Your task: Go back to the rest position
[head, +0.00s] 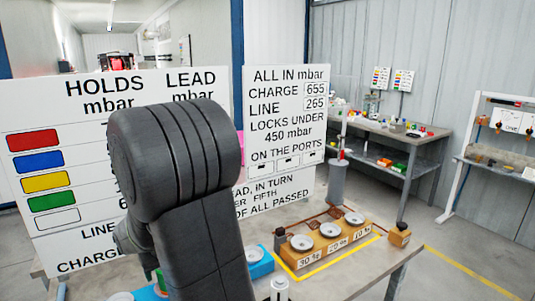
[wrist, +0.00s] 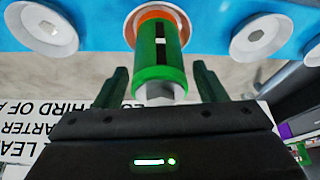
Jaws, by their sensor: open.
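My gripper (wrist: 161,82) is open in the wrist view, its two dark green fingers apart. A green cylinder (wrist: 161,72) with a pale hex end stands between and beyond the fingers, with a visible gap on each side. Its far end sits in an orange-ringed port of a blue block (wrist: 90,28). White round ports show on either side of it. In the head view my dark arm covers the middle, and I cannot make out the gripper. Parts of the blue block (head: 262,263) show beside the arm.
A yellow-brown block (head: 325,240) with three white ports stands on the table (head: 372,267) at right. Large sign boards (head: 290,110) stand behind, partly hidden by my arm. A grey cylinder (head: 337,182) stands behind the block.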

